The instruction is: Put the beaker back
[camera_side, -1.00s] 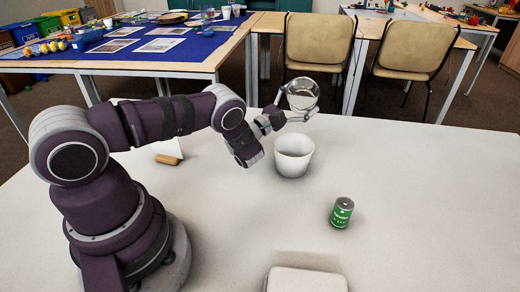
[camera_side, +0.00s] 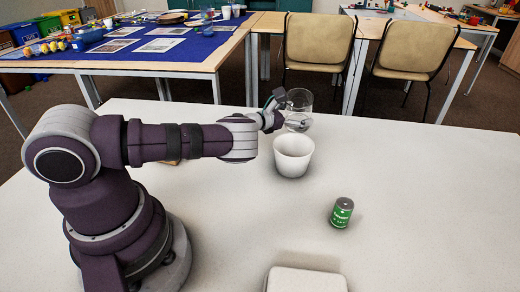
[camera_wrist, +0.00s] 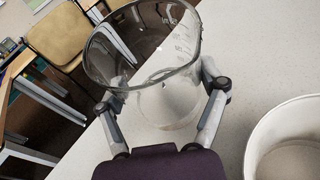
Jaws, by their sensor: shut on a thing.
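The clear glass beaker (camera_side: 300,101) is upright behind the white cup, near the table's far edge. In the wrist view the beaker (camera_wrist: 150,60) shows its spout and printed scale marks. My gripper (camera_wrist: 165,85) has one finger on each side of the beaker and is shut on it. In the side view my gripper (camera_side: 284,112) comes at the beaker from the left. I cannot tell whether the beaker's base touches the table.
The white cup (camera_side: 293,158) stands close in front of the beaker. A green can (camera_side: 342,212) stands nearer on the white table (camera_side: 430,200), and a white block (camera_side: 305,281) is at the front edge. The right side of the table is clear.

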